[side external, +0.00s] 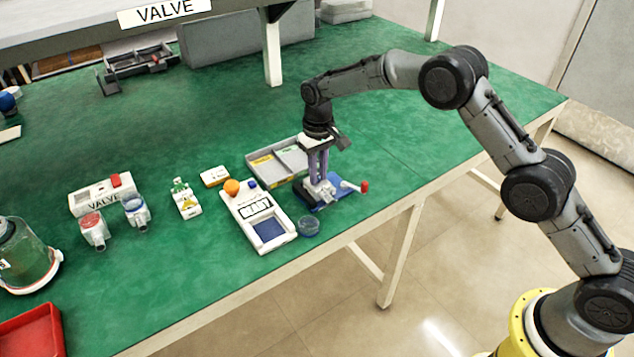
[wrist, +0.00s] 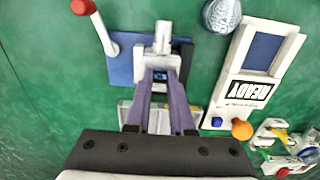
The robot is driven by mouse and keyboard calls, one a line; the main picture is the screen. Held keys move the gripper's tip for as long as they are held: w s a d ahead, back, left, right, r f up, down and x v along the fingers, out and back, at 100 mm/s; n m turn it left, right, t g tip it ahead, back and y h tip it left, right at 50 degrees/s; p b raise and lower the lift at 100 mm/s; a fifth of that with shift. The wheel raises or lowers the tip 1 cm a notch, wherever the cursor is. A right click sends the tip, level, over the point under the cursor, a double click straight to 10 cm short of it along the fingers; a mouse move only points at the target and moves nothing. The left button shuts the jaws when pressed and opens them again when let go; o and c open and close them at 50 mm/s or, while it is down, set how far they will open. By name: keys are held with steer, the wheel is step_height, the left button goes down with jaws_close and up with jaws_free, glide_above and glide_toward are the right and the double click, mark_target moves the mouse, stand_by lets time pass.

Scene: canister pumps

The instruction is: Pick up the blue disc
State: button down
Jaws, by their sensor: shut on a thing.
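My gripper (side external: 318,178) points down over the blue-based stand (side external: 331,192) with grey-white fittings.
The white panel (side external: 243,207) with an orange knob (side external: 231,187) stands left of my gripper. A grey divided tray (side external: 262,160) is just behind. A red-tipped lever (side external: 363,187) sticks out at right. The green table (side external: 400,120) is clear farther right.

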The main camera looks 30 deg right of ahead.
step_height(320, 180, up, 10)
stand_by(0.6)
steer(key=m, duration=2.4)
steer(key=w+m, duration=0.1)
steer(key=m, duration=1.1)
steer(key=shift+r, duration=0.4)
